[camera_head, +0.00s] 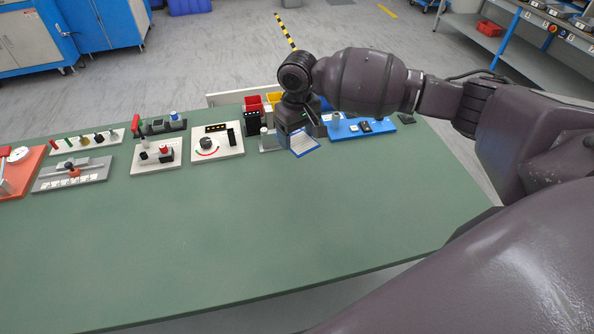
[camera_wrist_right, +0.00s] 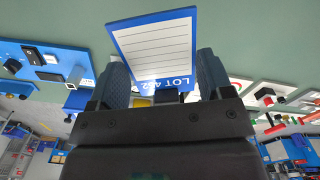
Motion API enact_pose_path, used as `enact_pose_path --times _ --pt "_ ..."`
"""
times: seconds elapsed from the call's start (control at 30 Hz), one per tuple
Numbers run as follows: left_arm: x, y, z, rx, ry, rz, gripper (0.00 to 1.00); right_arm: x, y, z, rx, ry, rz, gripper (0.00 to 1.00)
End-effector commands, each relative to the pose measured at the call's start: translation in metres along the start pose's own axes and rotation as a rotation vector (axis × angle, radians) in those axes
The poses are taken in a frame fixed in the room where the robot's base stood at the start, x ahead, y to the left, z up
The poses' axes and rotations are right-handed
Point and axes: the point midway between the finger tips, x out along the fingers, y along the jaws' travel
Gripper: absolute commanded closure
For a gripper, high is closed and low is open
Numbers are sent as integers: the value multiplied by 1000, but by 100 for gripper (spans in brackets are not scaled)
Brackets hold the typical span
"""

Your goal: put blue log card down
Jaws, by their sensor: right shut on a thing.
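The blue log card (camera_head: 305,144) has a blue border and a white lined face. I cannot tell whether the card touches the table. The gripper also shows in the right wrist view (camera_wrist_right: 163,82). My left gripper is not in view.
A blue panel (camera_head: 376,125) with switches lies right of the card. A white dial board (camera_head: 217,146), a white board with a red button (camera_head: 158,154) and a grey fixture (camera_head: 72,177) stand to the left. The table's front is clear.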

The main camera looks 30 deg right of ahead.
Motion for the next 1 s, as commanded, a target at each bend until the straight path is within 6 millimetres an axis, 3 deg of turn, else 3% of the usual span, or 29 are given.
enact_pose_path --times 0.1,0.33,0.67,1.0 --pt "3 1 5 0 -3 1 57 29 0 0 0 -4 1 49" --pt "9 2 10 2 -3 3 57 74 0 0 0 -2 0 49" --pt "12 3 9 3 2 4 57 97 0 0 0 1 1 49" --pt "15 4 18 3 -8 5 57 135 0 0 -1 1 0 49"
